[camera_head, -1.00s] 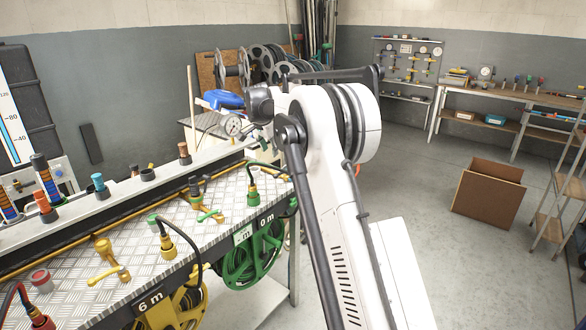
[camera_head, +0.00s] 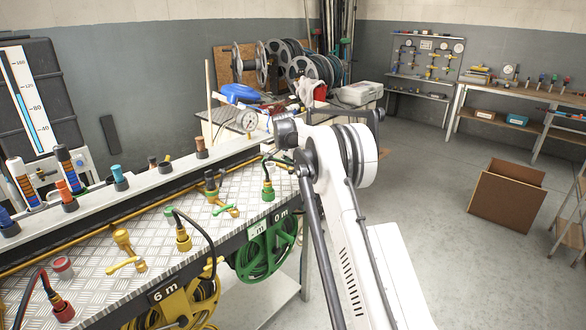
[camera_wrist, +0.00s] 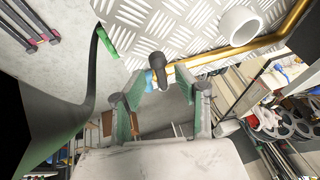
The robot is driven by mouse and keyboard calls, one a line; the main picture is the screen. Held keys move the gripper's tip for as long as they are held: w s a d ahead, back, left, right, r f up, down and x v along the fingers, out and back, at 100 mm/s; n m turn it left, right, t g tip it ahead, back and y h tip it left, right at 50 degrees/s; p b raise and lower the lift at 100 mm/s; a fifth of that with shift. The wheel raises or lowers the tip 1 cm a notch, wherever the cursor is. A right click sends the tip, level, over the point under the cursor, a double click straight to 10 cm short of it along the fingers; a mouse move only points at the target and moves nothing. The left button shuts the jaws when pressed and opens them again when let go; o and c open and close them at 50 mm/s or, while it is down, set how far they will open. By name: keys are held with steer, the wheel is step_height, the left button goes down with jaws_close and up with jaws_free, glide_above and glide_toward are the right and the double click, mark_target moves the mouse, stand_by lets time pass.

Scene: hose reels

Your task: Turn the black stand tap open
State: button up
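In the head view a stand tap (camera_head: 210,183) with a dark top, brass parts and a green lever (camera_head: 224,210) stands on the chequered metal bench. I cannot tell for sure that it is the black tap. In the wrist view a dark, round-ended piece (camera_wrist: 156,64) shows between and beyond my fingers, in front of the metal plate; it may be part of a tap. My gripper (camera_wrist: 160,95) is open, its two green-padded fingers apart with nothing held. In the head view my gripper is small and partly hidden by my arm near the bench's far right end.
A yellow tap (camera_head: 122,240) and hose fittings (camera_head: 183,238) with looping black hoses stand on the bench. Green (camera_head: 265,250) and yellow (camera_head: 182,308) hose reels hang at its front. The floor at right is mostly clear, with a brown box (camera_head: 505,195).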

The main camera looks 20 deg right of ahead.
steer(key=shift+w+d+f, duration=0.15)
steer(key=shift+w+f, duration=0.1)
steer(key=shift+f, duration=0.35)
steer(key=shift+c, duration=0.2)
jaws_close()
